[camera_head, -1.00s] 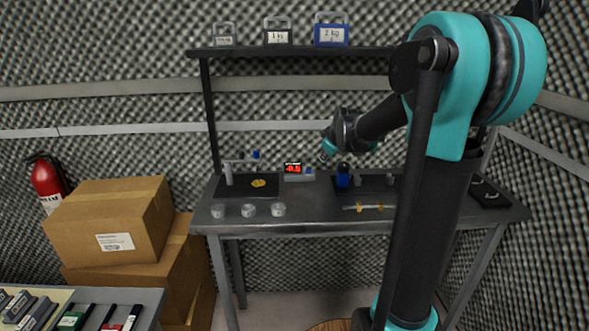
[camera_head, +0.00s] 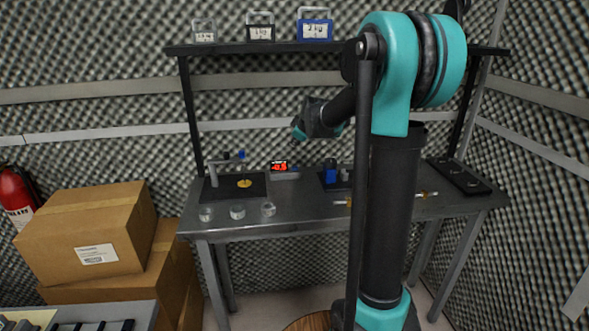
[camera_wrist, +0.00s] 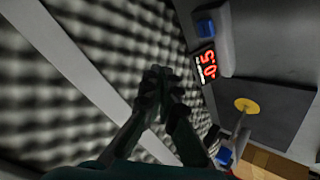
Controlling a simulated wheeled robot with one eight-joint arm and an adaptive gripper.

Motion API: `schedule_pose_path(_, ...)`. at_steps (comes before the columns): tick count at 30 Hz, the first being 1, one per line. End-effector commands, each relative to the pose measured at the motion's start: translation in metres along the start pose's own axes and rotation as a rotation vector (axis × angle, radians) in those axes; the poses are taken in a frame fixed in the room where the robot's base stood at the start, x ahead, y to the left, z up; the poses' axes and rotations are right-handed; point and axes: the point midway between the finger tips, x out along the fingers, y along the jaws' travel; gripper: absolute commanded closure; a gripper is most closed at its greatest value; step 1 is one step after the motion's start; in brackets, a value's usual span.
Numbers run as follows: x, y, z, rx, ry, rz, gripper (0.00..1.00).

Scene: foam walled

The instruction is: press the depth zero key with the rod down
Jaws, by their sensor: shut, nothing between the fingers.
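The depth readout (camera_head: 279,166) stands at the back of the bench with red digits; in the wrist view the readout (camera_wrist: 206,66) seems to read -0.5. A blue key (camera_wrist: 205,28) sits on the grey housing beside it. The gauge stand (camera_head: 213,172) rises left of the readout, with a blue part (camera_head: 241,154) on its arm. A yellow disc (camera_head: 245,183) lies on the dark plate below.
Three clear round pieces (camera_head: 237,212) lie along the bench's front edge. A blue block (camera_head: 330,170) stands right of the readout on a dark mat. A shelf (camera_head: 255,47) with labelled cases runs above. Cardboard boxes (camera_head: 90,230) are at the left. Foam walls close in behind.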

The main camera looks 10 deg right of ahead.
Motion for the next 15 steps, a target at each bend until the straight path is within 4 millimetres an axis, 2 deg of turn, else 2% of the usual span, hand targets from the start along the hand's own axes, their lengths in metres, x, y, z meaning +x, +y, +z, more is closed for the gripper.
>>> schedule_pose_path(15, 0.044, -0.032, 0.032, 0.0, 0.0, 0.0, 1.0)
